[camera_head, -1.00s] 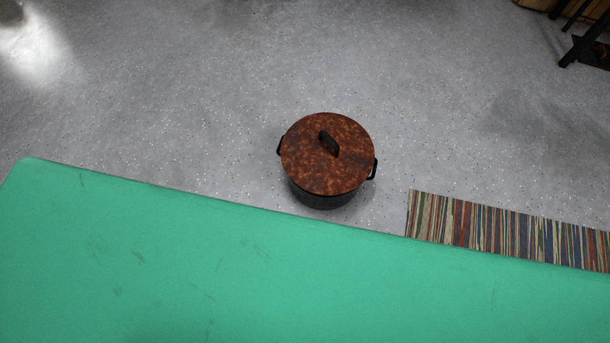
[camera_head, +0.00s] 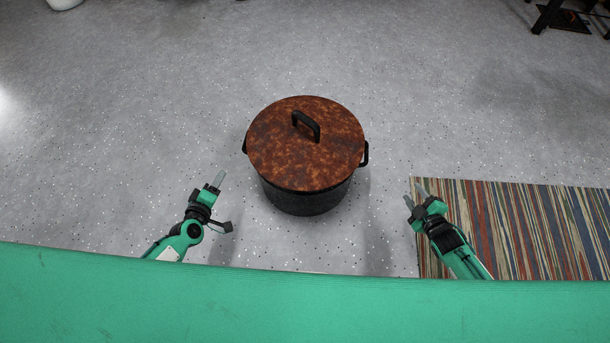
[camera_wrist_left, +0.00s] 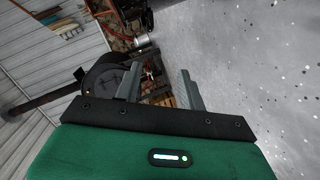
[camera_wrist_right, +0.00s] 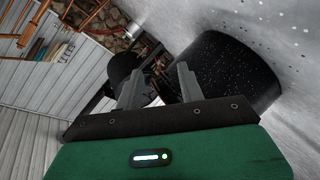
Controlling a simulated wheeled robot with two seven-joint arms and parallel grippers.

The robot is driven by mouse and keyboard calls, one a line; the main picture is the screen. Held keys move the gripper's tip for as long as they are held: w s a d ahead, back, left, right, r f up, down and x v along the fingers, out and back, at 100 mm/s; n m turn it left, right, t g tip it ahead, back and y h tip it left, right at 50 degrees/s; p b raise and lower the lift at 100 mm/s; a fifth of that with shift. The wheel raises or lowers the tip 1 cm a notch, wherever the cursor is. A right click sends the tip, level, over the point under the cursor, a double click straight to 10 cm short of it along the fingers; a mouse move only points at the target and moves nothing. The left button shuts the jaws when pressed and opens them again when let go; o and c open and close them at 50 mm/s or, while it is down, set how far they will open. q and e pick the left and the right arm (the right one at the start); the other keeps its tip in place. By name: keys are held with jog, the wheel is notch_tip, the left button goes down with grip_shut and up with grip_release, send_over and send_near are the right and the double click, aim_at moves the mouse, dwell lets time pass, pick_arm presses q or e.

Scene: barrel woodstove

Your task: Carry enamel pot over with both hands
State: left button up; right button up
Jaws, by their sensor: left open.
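The enamel pot (camera_head: 305,200) stands upright on the grey floor in the middle of the head view. It has a dark speckled body, a rust-brown lid (camera_head: 280,150) with a black loop handle, and a black handle at each side. My left gripper (camera_head: 219,179) is left of the pot, apart from it; its two fingers stand apart and empty in the left wrist view (camera_wrist_left: 160,88). My right gripper (camera_head: 414,192) is right of the pot, beyond its right handle (camera_head: 365,154), open and empty. The pot's dark wall also shows in the right wrist view (camera_wrist_right: 240,80).
A striped rug (camera_head: 530,225) lies on the floor at the right, under my right gripper. Dark furniture legs (camera_head: 545,17) stand at the far right. A white round object (camera_head: 64,3) is at the far left. The floor around the pot is clear.

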aim_at(243, 150)
pick_arm(q)
jog(key=w+d+f+n+t+b, duration=0.1)
jog(key=n+b, duration=0.1)
jog(key=b, duration=0.4)
jog(key=w+d+f+n+t+b, duration=0.1)
jog(key=n+b, duration=0.2)
jog(key=b, duration=0.4)
jog(key=w+d+f+n+t+b, duration=0.1)
jog(key=n+b, duration=0.1)
jog(key=b, duration=0.5)
jog(key=shift+h, duration=0.3)
pick_arm(e)
jog(key=w+a+f+n+t+y, duration=0.1)
jog(key=w+a+n+t+y, duration=0.1)
jog(key=w+a+n+y, duration=0.2)
jog(key=a+n+y, duration=0.2)
jog(key=n, duration=0.2)
jog(key=shift+y, duration=0.3)
jog(key=shift+d, duration=0.1)
